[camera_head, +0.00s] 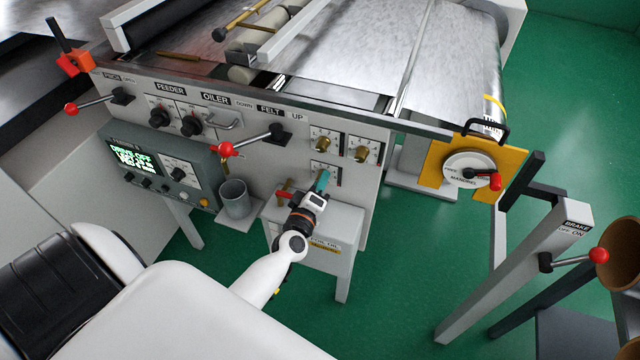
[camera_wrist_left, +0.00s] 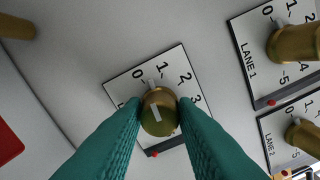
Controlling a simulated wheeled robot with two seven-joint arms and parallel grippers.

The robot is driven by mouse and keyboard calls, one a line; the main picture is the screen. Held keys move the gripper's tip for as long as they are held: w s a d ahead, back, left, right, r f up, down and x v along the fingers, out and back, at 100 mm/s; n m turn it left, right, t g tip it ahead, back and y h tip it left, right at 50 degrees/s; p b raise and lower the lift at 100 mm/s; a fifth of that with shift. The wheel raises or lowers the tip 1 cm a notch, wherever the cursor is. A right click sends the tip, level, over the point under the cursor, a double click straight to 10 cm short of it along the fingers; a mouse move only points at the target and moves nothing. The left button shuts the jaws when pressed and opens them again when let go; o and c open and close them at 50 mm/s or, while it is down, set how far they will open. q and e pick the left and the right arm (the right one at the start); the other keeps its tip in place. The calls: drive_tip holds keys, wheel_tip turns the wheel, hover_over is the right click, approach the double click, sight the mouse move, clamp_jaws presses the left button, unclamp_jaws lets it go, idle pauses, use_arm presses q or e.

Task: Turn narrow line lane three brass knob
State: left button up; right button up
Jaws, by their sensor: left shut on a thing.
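The brass knob (camera_wrist_left: 158,110) sits on a white dial plate (camera_wrist_left: 119,86) marked 0, 1, 2 and 3. A white line on its face tilts slightly, with its upper end toward the 0 and 1 side. The teal fingers of my left gripper (camera_wrist_left: 160,121) are shut on the knob from both sides. They cover the lower parts of the plate, so its lane label is hidden. In the head view my left gripper (camera_head: 322,181) reaches the lower dial (camera_head: 317,166) on the grey machine panel, and the knob there is mostly hidden. My right gripper is not in view.
Two more brass knobs (camera_wrist_left: 291,42) (camera_wrist_left: 303,137) on lane plates lie to the right in the wrist view. Left of the gripper is a red-tipped lever (camera_head: 228,149). A grey box (camera_head: 345,222) stands below. A grey cup (camera_head: 236,199) sits on a ledge.

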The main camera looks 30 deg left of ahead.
use_arm(q)
drive_tip(key=shift+n, duration=1.6)
drive_tip(key=shift+b, duration=0.3)
drive_tip(key=o, duration=1)
drive_tip(key=b+v, duration=0.2)
drive_tip(key=v, duration=1)
